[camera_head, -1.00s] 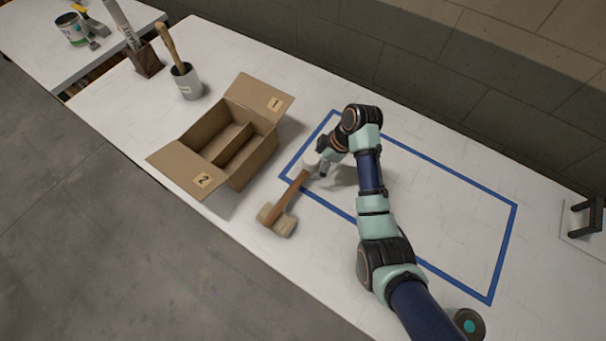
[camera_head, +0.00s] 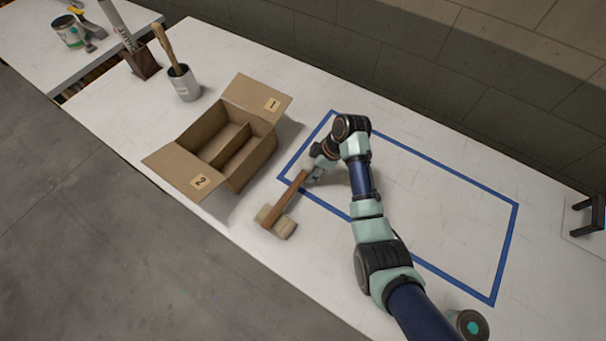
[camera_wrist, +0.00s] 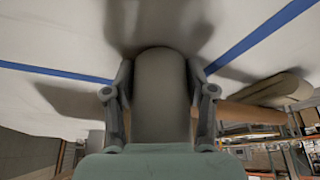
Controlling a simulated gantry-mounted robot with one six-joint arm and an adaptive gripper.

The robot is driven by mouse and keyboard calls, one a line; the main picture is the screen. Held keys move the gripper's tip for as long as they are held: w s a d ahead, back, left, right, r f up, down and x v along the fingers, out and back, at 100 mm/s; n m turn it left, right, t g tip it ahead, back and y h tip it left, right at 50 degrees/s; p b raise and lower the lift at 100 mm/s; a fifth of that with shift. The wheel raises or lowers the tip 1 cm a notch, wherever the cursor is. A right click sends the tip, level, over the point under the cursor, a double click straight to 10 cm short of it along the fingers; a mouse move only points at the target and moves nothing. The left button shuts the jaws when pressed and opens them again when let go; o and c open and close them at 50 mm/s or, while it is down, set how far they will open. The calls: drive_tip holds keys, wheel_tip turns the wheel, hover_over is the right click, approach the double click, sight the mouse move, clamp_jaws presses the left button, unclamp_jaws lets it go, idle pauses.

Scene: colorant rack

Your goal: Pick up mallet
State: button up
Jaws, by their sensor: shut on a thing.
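The mallet (camera_head: 290,196) has a brown wooden handle and a blocky tan head (camera_head: 276,221). In the head view its head points toward the table's front edge, outside the blue outline. The handle runs up and right to my gripper (camera_head: 313,171), at the end away from the head. In the wrist view my gripper (camera_wrist: 160,75) has its fingers on either side of a pale, round-ended cylinder. It is shut on the mallet. The mallet's head (camera_wrist: 280,88) shows at right. The cylinder hides how the handle meets the fingers. I cannot tell how far the mallet is above the table.
An open cardboard box (camera_head: 227,143) with a divider and flaps marked 1 and 2 stands left of the mallet. A grey cup (camera_head: 185,88) and a dark holder (camera_head: 143,65) stand farther left. The blue outline (camera_head: 440,171) encloses mostly clear table. A black stand (camera_head: 587,216) is at right.

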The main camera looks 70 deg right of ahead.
drive_tip(key=shift+r, duration=0.15)
wheel_tip(320, 180, up, 20)
drive_tip(key=p, duration=0.9)
